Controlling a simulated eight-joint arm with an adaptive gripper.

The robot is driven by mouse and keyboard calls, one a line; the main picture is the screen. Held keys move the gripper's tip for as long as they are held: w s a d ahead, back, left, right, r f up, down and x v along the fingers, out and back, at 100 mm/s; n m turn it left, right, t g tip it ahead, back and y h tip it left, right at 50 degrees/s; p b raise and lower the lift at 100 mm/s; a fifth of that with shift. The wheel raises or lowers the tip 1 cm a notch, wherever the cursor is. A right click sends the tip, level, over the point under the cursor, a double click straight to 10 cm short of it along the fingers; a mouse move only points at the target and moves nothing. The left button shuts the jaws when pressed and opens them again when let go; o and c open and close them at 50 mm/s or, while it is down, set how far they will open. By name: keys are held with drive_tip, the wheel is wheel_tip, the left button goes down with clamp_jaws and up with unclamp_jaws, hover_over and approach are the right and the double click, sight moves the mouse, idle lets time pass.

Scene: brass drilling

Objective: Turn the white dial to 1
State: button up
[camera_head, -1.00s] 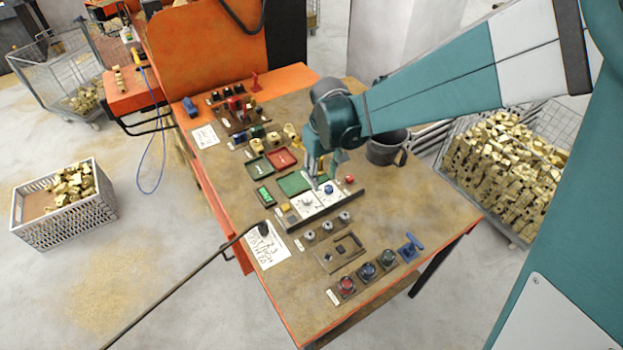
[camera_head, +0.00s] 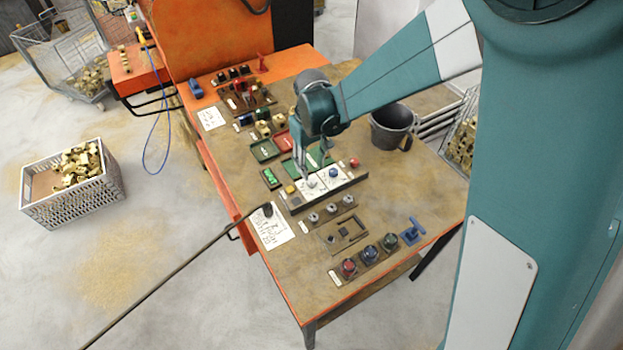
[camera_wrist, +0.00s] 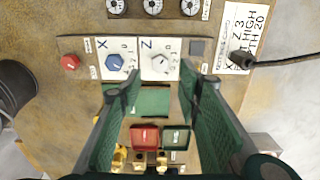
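The white dial (camera_wrist: 160,60) sits on a white plate marked Z, with small numbers around it; I cannot read its setting surely. In the head view the white dial (camera_head: 312,183) is just below my fingers. The blue dial (camera_wrist: 115,63) sits beside it on the plate marked X. My gripper (camera_wrist: 160,77) is open and empty, with its green-padded fingers spread on either side of the white dial's position. In the head view my gripper (camera_head: 309,168) hangs above the panel; I cannot tell whether a finger touches the dial.
Red (camera_wrist: 144,136) and green trays lie on one side, several small knobs on the other. A written sheet (camera_head: 270,228) lies left.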

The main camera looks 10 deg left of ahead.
sight(312, 182)
drive_tip(key=shift+f, duration=3.8)
drive_tip(key=c, duration=0.9)
